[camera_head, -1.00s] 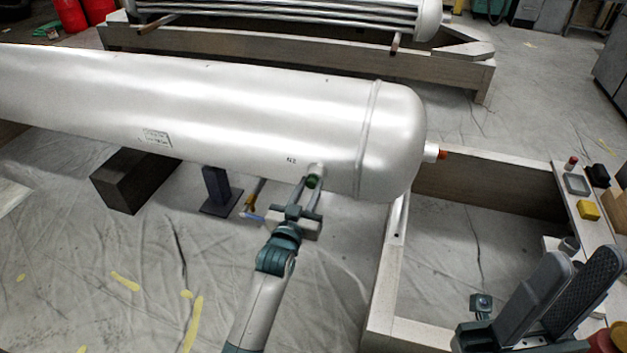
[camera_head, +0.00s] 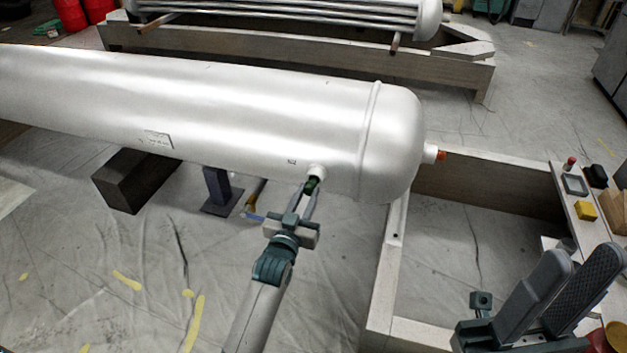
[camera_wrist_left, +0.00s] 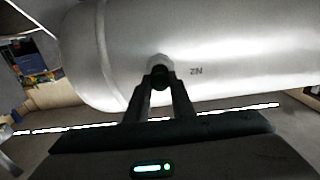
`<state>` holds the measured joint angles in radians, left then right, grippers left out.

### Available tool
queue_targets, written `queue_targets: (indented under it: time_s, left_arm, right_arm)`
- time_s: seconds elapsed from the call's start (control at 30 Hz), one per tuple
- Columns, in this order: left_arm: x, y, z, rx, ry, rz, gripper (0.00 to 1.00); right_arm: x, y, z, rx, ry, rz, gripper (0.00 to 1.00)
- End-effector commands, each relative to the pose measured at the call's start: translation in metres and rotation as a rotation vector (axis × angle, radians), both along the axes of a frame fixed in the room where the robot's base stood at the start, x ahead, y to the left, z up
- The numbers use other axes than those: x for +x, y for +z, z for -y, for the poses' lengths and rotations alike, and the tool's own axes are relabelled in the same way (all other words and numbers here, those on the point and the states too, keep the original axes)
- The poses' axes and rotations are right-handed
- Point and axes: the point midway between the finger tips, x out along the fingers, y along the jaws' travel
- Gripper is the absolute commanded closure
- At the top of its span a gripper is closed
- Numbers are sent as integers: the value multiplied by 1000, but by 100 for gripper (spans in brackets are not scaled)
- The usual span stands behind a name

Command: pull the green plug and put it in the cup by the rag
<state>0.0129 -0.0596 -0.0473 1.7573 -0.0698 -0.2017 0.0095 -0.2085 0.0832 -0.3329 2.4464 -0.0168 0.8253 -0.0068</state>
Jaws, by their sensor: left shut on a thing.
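The green plug (camera_head: 311,185) is at the mouth of a short white nozzle (camera_head: 318,171) low on the side of the silver tank. My left gripper (camera_head: 310,190) is shut on the plug. The left wrist view shows the dark green plug (camera_wrist_left: 160,78) between the fingertips, against the white nozzle ring; whether it is still seated I cannot tell. My right gripper (camera_head: 579,256) is at the lower right, its fingers apart and empty. A small grey cup-like cylinder (camera_head: 566,245) is partly hidden behind its finger. I cannot make out a rag for certain.
A dark block (camera_head: 135,180) and blue stand (camera_head: 216,188) are under the tank.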

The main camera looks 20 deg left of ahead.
Motion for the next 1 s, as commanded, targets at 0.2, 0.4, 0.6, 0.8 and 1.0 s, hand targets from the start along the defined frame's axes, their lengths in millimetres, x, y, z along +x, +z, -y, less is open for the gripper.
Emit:
queue_targets:
  time_s: [0.2, 0.4, 0.6, 0.8, 1.0]
  left_arm:
    - [-6, 0, 0, 0, 0, -1, 100]
    - [-11, 0, 0, 0, 0, -1, 100]
    - [-15, 1, -1, 0, 0, 0, 100]
    - [-21, 0, -1, 0, 0, -1, 100]
    - [-25, 1, -1, 0, 0, 0, 100]
  right_arm:
    - [0, 5, 0, 0, 0, 0, 69]
    - [0, 8, 0, 0, 0, 0, 69]
    - [0, 11, 0, 0, 0, 0, 69]
    - [0, 14, 0, 0, 0, 0, 69]
    - [0, 17, 0, 0, 0, 0, 69]
